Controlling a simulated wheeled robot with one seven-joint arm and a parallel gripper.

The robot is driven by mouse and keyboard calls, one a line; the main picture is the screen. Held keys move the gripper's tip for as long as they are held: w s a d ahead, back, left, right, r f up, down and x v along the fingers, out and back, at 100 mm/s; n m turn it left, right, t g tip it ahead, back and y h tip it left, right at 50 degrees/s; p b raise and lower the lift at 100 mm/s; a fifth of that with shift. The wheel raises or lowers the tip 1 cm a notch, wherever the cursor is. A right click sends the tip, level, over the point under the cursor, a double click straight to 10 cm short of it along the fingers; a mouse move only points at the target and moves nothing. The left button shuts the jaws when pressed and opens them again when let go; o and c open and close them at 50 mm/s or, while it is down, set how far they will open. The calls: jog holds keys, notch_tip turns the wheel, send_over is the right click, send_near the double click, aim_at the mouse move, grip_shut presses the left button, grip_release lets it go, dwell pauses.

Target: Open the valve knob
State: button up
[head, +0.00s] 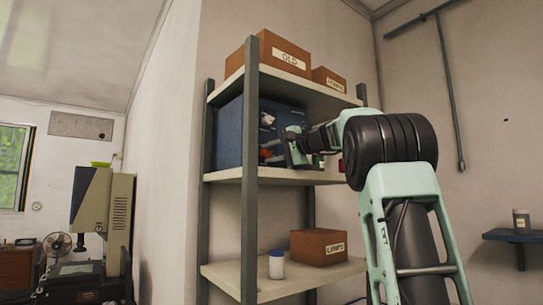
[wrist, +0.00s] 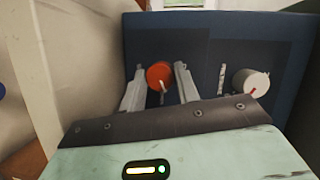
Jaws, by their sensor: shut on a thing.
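A dark blue box (head: 229,135) stands on the middle shelf, and its front panel (wrist: 200,45) fills the upper wrist view. An orange knob (wrist: 158,73) with a pale pointer mark sits on the panel. My gripper (wrist: 160,80) has one finger on each side of the orange knob and is shut on it. A white knob (wrist: 250,83) with a red mark sits to the right on the same panel, apart from the fingers. In the head view my gripper (head: 293,148) is at the box's front and partly hides it. No label tells which knob is the valve.
The shelf board (head: 231,175) runs under the box, and a grey post (head: 250,200) stands in front of it. Brown boxes (head: 283,55) are on the top shelf. A white jar (head: 276,265) and a brown box (head: 318,247) are on the lower shelf.

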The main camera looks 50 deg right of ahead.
dwell(0.4)
jog(key=o, duration=1)
jog(key=shift+c, duration=0.2)
jog(key=shift+s, duration=0.1)
jog(key=s+d+r+b, duration=0.1)
jog(key=s+b, duration=0.3)
jog(key=s, duration=1.3)
jog(key=shift+d+r+b, duration=0.35)
jog(key=shift+d+r, duration=0.05)
jog(key=shift+d, duration=0.3)
